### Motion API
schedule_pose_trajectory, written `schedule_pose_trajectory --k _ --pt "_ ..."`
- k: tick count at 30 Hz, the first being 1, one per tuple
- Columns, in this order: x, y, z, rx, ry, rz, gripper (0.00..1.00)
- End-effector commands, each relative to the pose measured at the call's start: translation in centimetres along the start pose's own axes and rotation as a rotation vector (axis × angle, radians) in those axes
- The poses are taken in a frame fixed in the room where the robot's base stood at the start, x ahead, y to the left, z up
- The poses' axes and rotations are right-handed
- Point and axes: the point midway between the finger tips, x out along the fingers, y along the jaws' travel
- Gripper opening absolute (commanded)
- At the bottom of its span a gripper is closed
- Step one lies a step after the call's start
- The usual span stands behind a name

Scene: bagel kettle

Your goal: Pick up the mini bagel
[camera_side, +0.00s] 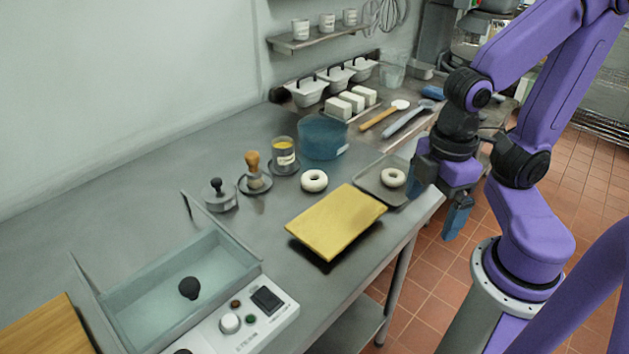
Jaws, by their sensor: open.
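A second pale bagel (393,177) lies on a grey tray (373,191) to the right of the board. I cannot tell which of them is the mini bagel. My gripper (441,205) is at the right, at the counter's front edge, with its blue fingers pointing down. It is open and empty. It is apart from both bagels and closer to the one on the tray.
A yellow board (335,222) lies at the counter's front. A blue pot (323,138), a yellow-filled jar (285,156) and a wooden-handled brush (253,172) stand behind. A kettle basin (180,290) with a control panel (235,322) is at the lower left.

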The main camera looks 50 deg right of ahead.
Motion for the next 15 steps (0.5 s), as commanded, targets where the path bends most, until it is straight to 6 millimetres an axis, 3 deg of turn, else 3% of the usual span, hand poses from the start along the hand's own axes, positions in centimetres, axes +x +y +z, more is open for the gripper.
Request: schedule_pose_trajectory --k 5,15 --pt "-0.7 2.0 -2.4 -0.041 -0.003 0.003 1.00" --pt "-2.7 11.7 -9.1 -0.228 -0.016 0.005 1.00"
